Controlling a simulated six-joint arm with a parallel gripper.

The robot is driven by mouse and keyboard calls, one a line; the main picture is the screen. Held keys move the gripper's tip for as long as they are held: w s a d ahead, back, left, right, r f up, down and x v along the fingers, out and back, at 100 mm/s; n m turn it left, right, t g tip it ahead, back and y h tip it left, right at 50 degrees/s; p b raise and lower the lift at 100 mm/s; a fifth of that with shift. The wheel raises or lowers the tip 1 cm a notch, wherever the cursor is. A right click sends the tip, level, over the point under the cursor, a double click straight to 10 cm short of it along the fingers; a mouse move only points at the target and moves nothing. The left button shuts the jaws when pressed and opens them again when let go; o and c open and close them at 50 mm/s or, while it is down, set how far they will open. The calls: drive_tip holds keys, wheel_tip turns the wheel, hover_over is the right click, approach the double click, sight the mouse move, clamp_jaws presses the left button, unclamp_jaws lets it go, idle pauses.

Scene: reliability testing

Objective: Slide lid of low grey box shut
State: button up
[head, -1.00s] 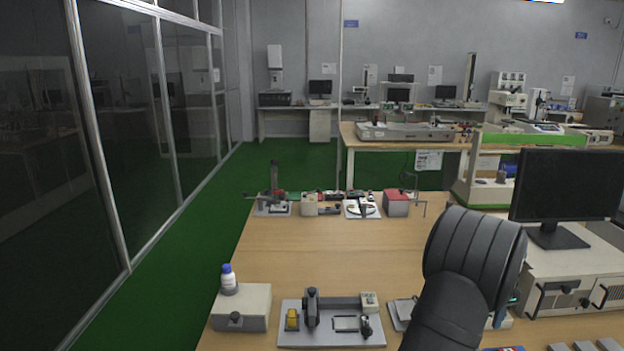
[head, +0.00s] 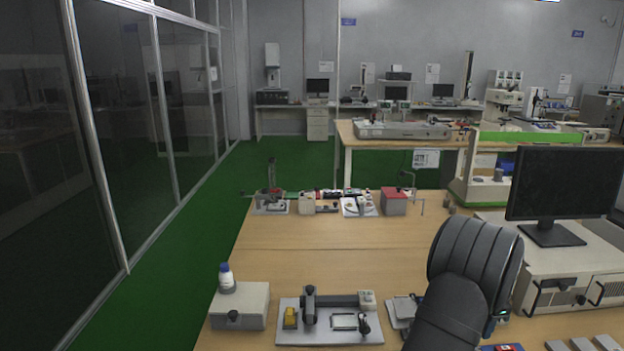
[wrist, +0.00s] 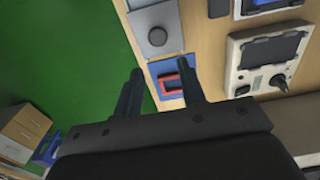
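A low grey box (head: 242,311) with a dark round knob on its front stands at the table's near left in the head view, and a white bottle with a blue cap stands on it. A grey block with a round dark knob (wrist: 157,36) shows at the top of the wrist view; I cannot tell whether it is the same box. I cannot make out how far any lid is open. My gripper (wrist: 160,66) is open and empty in the wrist view, its two dark fingers apart. In the head view my arm hides part of the table and my gripper does not show.
A grey plate with a black lever fixture (head: 293,339) lies right of the box. A blue piece with a red frame (wrist: 169,82) shows between my fingers, and a pale device with a knob (wrist: 259,60) to the right. A monitor (head: 562,184) stands right. The middle table is clear.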

drive_tip(key=shift+d+r+n+h, duration=0.25)
drive_tip(key=shift+n+h, duration=0.05)
drive_tip(key=shift+h, duration=0.5)
drive_tip(key=c, duration=0.7)
drive_tip(key=shift+w+d+r+n+t+h, duration=0.15)
drive_tip(key=shift+d+r+n+t+h, duration=0.3)
drive_tip(key=shift+h, duration=0.75)
drive_tip(key=x, duration=1)
drive_tip(key=shift+d, duration=0.15)
drive_tip(key=a, duration=0.2)
drive_tip(key=shift+s+a, duration=0.3)
drive_tip(key=shift+a, duration=0.1)
drive_tip(key=shift+s+a+f, duration=0.1)
drive_tip(key=shift+a+f, duration=0.05)
drive_tip(key=shift+a, duration=0.45)
drive_tip(key=a, duration=0.7)
drive_tip(key=shift+a, duration=0.15)
